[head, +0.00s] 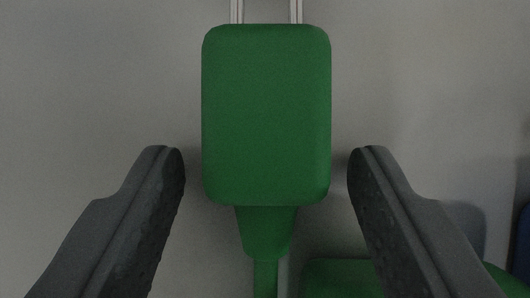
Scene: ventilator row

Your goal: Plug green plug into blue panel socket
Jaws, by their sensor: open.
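The green plug (266,115) fills the upper middle of the head view. Its two metal prongs (297,12) point up out of the top edge, and its green cord (265,272) runs down out of the bottom edge. My gripper (266,165) is open, with one dark finger on each side of the plug's lower part. A gap shows between each finger and the plug. No blue panel socket can be made out in this view.
A plain grey surface lies behind the plug. Another green object (340,278) shows at the bottom, right of the cord and partly behind my right finger. A dark blue thing (521,245) is cut off at the right edge.

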